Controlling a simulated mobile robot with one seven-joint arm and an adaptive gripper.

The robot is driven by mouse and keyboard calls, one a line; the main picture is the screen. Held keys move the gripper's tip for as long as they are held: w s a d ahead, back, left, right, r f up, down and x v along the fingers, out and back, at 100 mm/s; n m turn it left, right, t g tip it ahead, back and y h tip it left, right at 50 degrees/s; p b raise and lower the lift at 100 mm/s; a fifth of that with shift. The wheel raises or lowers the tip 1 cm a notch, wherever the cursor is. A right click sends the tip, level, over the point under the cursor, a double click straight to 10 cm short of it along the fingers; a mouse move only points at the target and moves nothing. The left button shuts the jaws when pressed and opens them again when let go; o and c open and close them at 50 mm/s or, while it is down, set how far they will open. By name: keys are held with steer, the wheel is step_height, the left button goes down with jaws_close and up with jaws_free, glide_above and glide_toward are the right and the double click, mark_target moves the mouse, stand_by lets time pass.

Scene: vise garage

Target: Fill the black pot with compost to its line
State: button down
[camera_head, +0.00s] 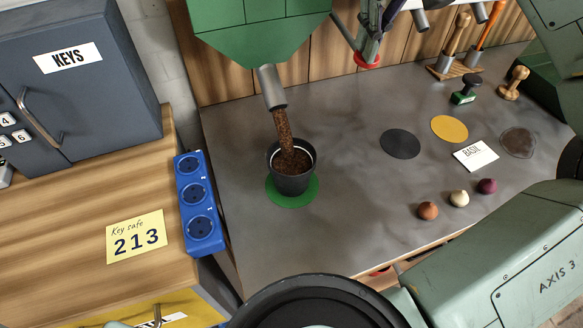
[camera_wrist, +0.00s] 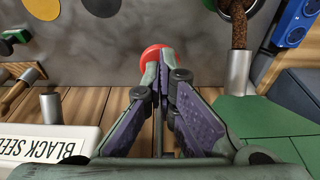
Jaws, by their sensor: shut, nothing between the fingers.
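The black pot (camera_head: 291,180) stands upright on a green disc (camera_head: 293,197) on the grey bench. A column of brown compost (camera_head: 284,130) runs from the metal spout (camera_head: 271,88) of the green hopper (camera_head: 255,35) into the pot. The stream also shows in the wrist view (camera_wrist: 239,30). My gripper (camera_head: 368,57) is right of the hopper, pointing down. Its fingers are shut and empty, with the tips (camera_wrist: 160,70) at a round red knob (camera_wrist: 151,52). I cannot tell whether they press it.
A dark disc (camera_head: 400,144), a yellow disc (camera_head: 449,129), a BASIL card (camera_head: 475,155) and three small bulbs (camera_head: 459,198) lie to the right. Tools stand at the back right. A blue socket strip (camera_head: 197,200) borders the left. The bench between pot and bulbs is clear.

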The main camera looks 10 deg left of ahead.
steer(key=shift+f+b, duration=0.35)
steer(key=shift+f, duration=0.4)
steer(key=shift+r, duration=0.2)
steer(key=p+v, duration=0.2)
steer(key=p, duration=0.1)
steer(key=shift+w+r, duration=0.15)
steer(key=shift+p+v, duration=0.3)
steer(key=shift+v, duration=0.55)
steer(key=shift+w+a+r, duration=0.15)
steer(key=shift+a+r, duration=0.05)
steer(key=shift+r, duration=1.05)
steer(key=shift+w+a+v, duration=0.1)
steer(key=shift+w+v, duration=0.05)
steer(key=shift+v, duration=0.8)
steer(key=shift+w+a+v, duration=0.15)
steer(key=shift+w+v, duration=0.05)
steer(key=shift+v, duration=0.8)
steer(key=shift+w+a+v, duration=0.1)
steer(key=shift+w+v, duration=0.05)
steer(key=shift+v, duration=0.8)
steer(key=shift+r, duration=0.15)
